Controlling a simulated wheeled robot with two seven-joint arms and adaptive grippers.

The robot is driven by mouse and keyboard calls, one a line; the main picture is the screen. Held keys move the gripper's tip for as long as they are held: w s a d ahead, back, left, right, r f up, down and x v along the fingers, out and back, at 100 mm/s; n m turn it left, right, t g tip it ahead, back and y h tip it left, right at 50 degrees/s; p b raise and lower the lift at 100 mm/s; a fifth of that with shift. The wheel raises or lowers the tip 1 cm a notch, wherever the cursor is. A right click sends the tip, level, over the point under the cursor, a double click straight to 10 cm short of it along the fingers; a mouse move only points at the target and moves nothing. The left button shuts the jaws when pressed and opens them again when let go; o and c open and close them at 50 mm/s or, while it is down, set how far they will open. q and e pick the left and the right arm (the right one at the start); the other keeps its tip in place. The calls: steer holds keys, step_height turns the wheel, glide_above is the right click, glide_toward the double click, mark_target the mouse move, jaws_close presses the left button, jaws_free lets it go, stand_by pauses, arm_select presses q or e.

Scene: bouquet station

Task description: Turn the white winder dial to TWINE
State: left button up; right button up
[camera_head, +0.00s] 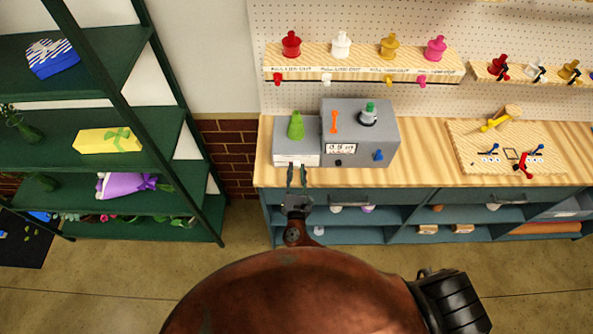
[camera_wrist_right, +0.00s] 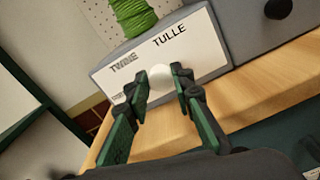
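The winder (camera_head: 296,153) is a light grey box with a green spool (camera_head: 296,126) on top. Its white front carries the words TWINE (camera_wrist_right: 124,65) and TULLE (camera_wrist_right: 169,36), plus a partly hidden label at lower left. The round white dial (camera_wrist_right: 160,74) sits below and between these words. I cannot make out a pointer on it. My right gripper (camera_wrist_right: 159,82) is open, with its dark fingertips on either side of the dial, close to it. In the head view the right gripper (camera_head: 297,178) reaches up to the winder's front. My left gripper is not in view.
A grey machine (camera_head: 360,150) with an orange lever and blue knob adjoins the winder on the right. The wooden counter (camera_head: 430,165) holds a board (camera_head: 507,142) with tools further right. A green shelf rack (camera_head: 150,120) stands at left.

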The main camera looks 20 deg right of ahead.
jaws_close()
steer(key=shift+f+m+b, duration=0.2)
steer(key=shift+m+b, duration=0.7)
steer(key=shift+b, duration=0.2)
steer(key=m+b, duration=0.6)
steer(key=b, duration=0.1)
steer(key=shift+d+f+m, duration=0.1)
steer(key=shift+f+m, duration=0.05)
steer(key=shift+m, duration=0.25)
steer(key=shift+m+b, duration=1.6)
steer(key=shift+b, duration=0.05)
steer(key=shift+r, duration=0.2)
steer(key=o, duration=0.5)
jaws_free()
